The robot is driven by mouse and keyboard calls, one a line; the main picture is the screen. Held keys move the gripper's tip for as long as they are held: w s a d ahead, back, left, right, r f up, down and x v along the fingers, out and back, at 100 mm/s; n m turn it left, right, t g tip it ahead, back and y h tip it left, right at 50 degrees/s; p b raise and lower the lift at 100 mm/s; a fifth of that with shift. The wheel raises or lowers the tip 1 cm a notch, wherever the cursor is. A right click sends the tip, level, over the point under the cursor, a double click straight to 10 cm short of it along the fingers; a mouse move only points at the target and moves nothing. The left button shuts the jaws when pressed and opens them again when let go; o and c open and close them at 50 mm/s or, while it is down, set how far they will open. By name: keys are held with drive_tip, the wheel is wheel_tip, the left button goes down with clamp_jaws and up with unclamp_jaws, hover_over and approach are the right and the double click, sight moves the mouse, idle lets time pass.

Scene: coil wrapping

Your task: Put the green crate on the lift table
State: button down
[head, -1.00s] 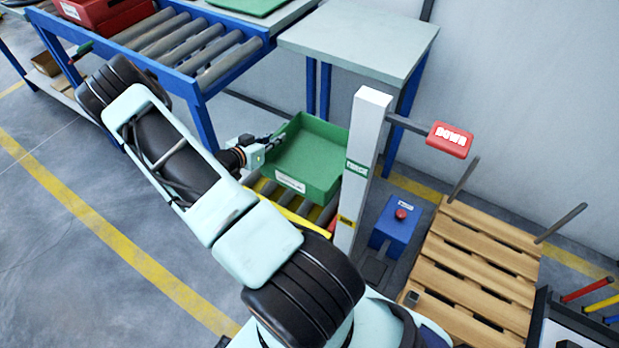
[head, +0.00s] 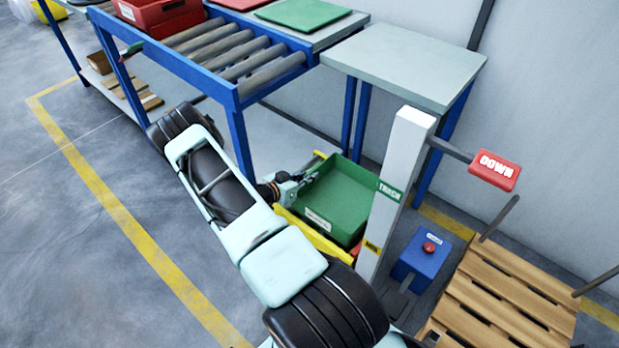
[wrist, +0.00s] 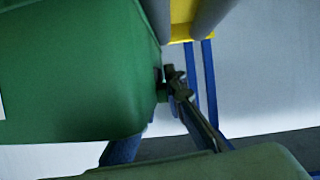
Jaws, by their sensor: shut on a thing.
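The green crate (head: 343,200) is open-topped, empty and upright, with a white label on its near wall. It is over the lift table, whose yellow frame (head: 314,236) shows along its near-left side and at its far corner. I cannot tell whether the crate rests on the rollers or hangs just above them. My gripper (head: 308,182) is shut on the crate's left wall. In the wrist view the crate (wrist: 70,70) fills the left side, with my gripper (wrist: 168,84) at its edge.
A white post (head: 396,190) with a red DOWN handle (head: 494,170) stands right of the crate. A grey-topped table (head: 405,65) and roller conveyor (head: 235,55) stand behind.

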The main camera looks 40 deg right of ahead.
drive_tip(key=shift+r, duration=0.15)
drive_tip(key=c, duration=2.5)
unclamp_jaws()
drive_tip(key=shift+f, duration=0.25)
drive_tip(key=o, duration=0.5)
drive_tip(key=shift+r, duration=0.1)
drive_tip(key=shift+r, duration=0.1)
drive_tip(key=shift+a+r, duration=0.2)
drive_tip(key=shift+a, duration=0.05)
drive_tip(key=p+v, duration=0.2)
drive_tip(key=v, duration=0.9)
drive_tip(key=shift+a+p, duration=0.2)
drive_tip(key=shift+p, duration=0.1)
